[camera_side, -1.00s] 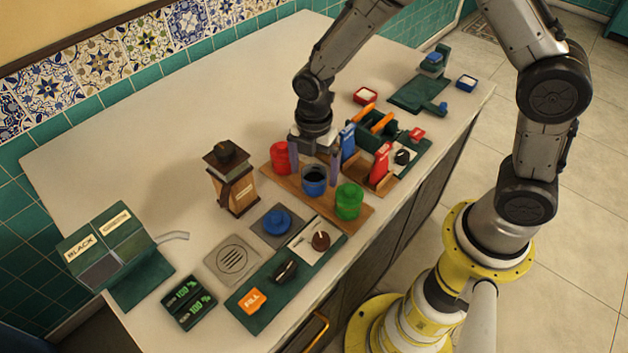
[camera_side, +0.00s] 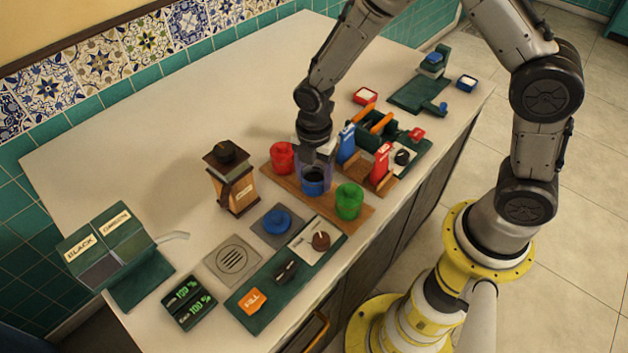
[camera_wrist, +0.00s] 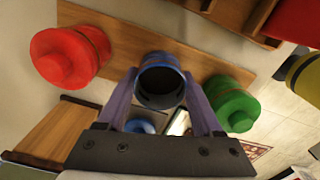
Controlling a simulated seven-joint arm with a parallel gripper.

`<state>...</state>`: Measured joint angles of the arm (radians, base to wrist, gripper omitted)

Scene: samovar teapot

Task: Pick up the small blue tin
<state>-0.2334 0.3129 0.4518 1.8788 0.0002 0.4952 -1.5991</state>
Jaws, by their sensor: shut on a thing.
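The small blue tin (camera_side: 313,188) is open-topped with a dark inside. It sits at the wooden board between the red tin (camera_side: 282,158) and the green tin (camera_side: 349,201). My gripper (camera_side: 314,172) is straight above it, with its fingers down at the tin's sides. In the wrist view, the blue tin (camera_wrist: 160,82) lies between the two purple fingers of my gripper (camera_wrist: 161,100), which is shut on it. I see no clear gap under the tin. The fingers and palm hide part of its wall.
The wooden board (camera_side: 372,210) also borders red and blue packets in a wooden holder. A brown grinder-like box (camera_side: 232,180) stands at left. A blue round lid (camera_side: 277,222) lies on a dark pad in front. Free counter lies behind at left.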

